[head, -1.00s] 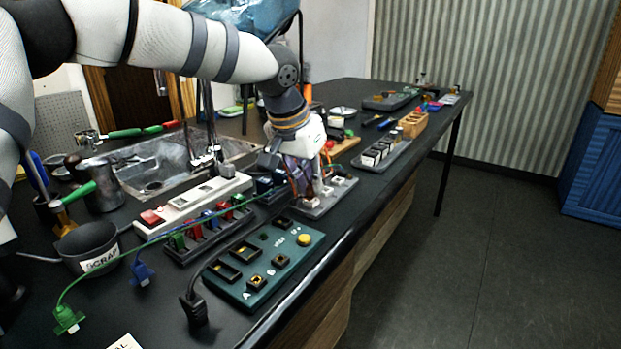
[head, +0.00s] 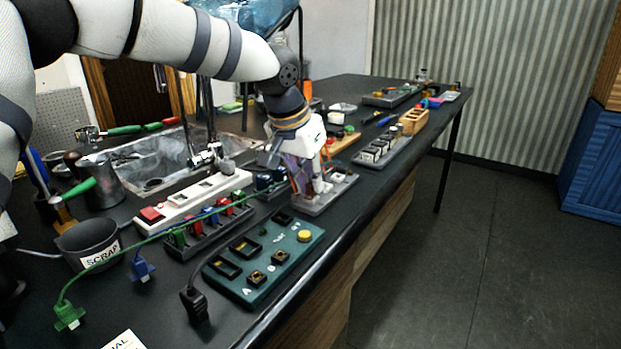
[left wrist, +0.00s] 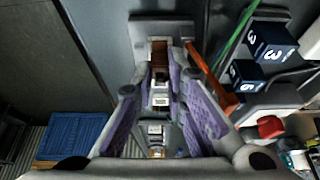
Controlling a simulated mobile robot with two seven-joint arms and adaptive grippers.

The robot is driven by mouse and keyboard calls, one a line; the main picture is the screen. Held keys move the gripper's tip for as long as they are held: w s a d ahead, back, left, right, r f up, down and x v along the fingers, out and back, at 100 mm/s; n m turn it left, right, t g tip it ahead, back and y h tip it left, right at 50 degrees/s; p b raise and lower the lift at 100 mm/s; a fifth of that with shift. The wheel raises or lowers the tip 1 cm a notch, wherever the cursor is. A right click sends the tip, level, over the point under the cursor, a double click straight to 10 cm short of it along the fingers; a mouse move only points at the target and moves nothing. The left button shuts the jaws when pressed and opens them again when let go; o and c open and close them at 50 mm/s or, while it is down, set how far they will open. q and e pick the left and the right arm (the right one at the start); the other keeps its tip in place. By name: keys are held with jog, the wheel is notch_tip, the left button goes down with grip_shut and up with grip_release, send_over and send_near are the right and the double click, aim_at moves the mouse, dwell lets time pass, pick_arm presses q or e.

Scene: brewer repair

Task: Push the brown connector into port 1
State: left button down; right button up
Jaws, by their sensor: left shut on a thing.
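My left gripper (head: 319,187) points down over a grey block with pale sockets (head: 342,187). In the left wrist view its purple-padded fingers (left wrist: 161,70) are closed in around a small brown piece (left wrist: 158,52), which looks like the brown connector. The piece is at the fingertips, over the far end of the grey block (left wrist: 160,20). Pale sockets (left wrist: 160,100) line up below it in that view. The fingers hide the contact, so I cannot tell how deep the connector sits or read the port number. My right gripper is not in view.
A teal board with a yellow button (head: 305,236) lies in front. A white power strip (head: 192,199), a rack of coloured connectors (head: 207,233) and a scrap cup (head: 85,247) stand left. Dark numbered blocks (left wrist: 268,40) and a green cable are close beside the gripper.

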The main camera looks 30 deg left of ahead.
pick_arm(q)
jog(key=c, duration=1.5)
grip_release()
jog(key=shift+c, duration=0.2)
jog(key=shift+r, duration=0.1)
jog(key=v, duration=1.2)
